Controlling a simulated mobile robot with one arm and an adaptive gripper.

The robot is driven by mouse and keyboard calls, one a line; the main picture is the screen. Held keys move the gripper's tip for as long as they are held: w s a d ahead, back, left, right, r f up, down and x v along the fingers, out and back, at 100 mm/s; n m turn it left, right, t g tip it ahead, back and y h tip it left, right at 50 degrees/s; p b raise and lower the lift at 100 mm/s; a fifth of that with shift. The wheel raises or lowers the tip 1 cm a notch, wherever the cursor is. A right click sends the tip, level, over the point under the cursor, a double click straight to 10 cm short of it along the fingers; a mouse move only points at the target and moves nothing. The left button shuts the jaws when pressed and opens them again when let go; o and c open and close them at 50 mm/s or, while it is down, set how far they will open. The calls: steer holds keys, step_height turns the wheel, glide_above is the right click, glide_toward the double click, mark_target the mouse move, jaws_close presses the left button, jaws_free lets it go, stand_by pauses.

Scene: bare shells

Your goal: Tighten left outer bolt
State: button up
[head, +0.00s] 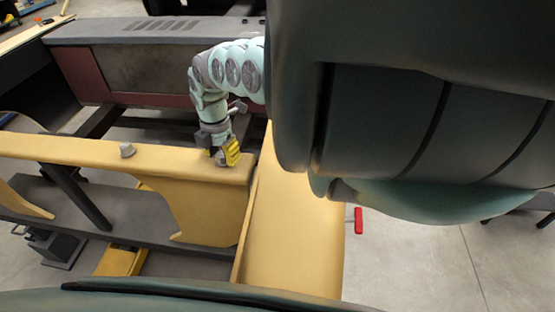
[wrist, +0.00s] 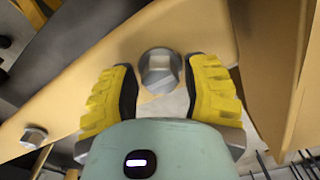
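A grey hex bolt (head: 222,158) stands on the right end of the yellow beam (head: 70,150). In the wrist view the same bolt (wrist: 160,76) shows between the two yellow fingers. My gripper (head: 228,152) is at this bolt from above, and in the wrist view my gripper (wrist: 160,65) is open, with a gap on each side of the bolt head. Whether the fingertips reach down beside the head is hard to tell. A second grey bolt (head: 127,150) stands further left on the beam; it also shows at lower left in the wrist view (wrist: 33,137).
A wide yellow panel (head: 295,230) adjoins the beam's right end. A grey and dark red frame part (head: 150,75) lies behind the beam. A red-handled tool (head: 358,219) shows beside the panel. Open floor (head: 430,265) lies to the right.

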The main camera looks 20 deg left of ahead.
jaws_close()
stand_by(0.3)
